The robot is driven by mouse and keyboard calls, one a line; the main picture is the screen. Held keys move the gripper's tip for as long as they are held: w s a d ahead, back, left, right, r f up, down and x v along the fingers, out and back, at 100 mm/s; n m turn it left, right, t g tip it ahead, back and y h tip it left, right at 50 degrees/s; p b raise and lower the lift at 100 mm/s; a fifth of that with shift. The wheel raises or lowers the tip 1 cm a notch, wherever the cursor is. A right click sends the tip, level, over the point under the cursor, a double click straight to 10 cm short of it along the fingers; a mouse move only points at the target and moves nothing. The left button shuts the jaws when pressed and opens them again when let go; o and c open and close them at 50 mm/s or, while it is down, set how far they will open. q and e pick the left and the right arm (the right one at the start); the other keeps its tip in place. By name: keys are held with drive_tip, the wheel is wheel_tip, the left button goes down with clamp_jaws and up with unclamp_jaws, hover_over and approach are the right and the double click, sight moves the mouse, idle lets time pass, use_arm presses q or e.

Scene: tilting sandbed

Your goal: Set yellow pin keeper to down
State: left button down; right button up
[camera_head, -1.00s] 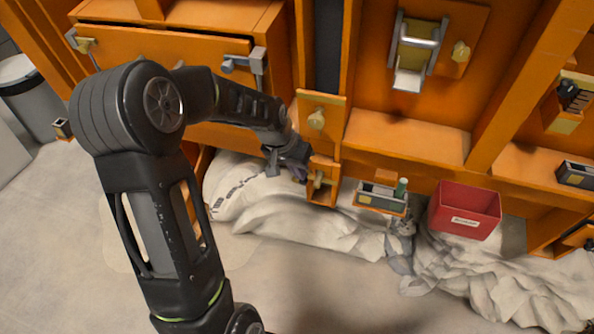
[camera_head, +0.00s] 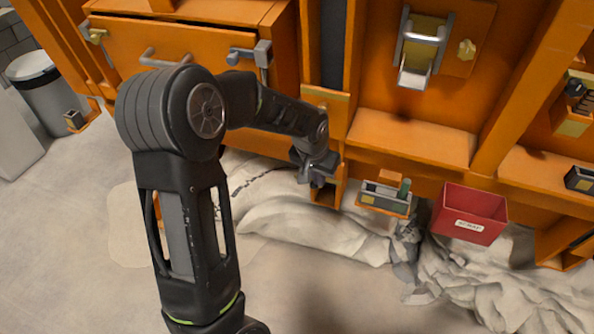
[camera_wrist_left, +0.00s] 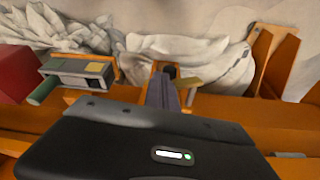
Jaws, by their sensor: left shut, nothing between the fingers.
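A brass-yellow lever (camera_wrist_left: 192,90) sticks out beside an orange bracket in the left wrist view. I take it for the yellow pin keeper, but cannot tell for sure. In the head view the orange bracket (camera_head: 325,197) is low on the orange frame, and my left gripper hides its lever. My left gripper (camera_head: 318,178) is shut and empty, right at the bracket. In the left wrist view its dark fingers (camera_wrist_left: 162,92) are just left of the lever; whether they touch it I cannot tell. My right gripper is not in view.
A red bin (camera_head: 470,212) and a small tray (camera_head: 385,198) holding a green cylinder stand right of the bracket. Pale rumpled bags (camera_head: 300,225) lie below. A brass knob (camera_head: 466,50) and a grey-handled latch (camera_head: 250,54) are higher up.

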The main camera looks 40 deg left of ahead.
use_arm(q)
wheel_tip(320, 180, down, 8)
drive_tip(key=w+d+g+y+b, duration=0.2)
drive_tip(key=y+b, duration=0.4)
drive_tip(key=b, duration=0.7)
drive_tip(key=shift+f, duration=0.25)
drive_tip(key=shift+w, duration=0.1)
drive_tip(key=shift+r, duration=0.1)
idle(0.7)
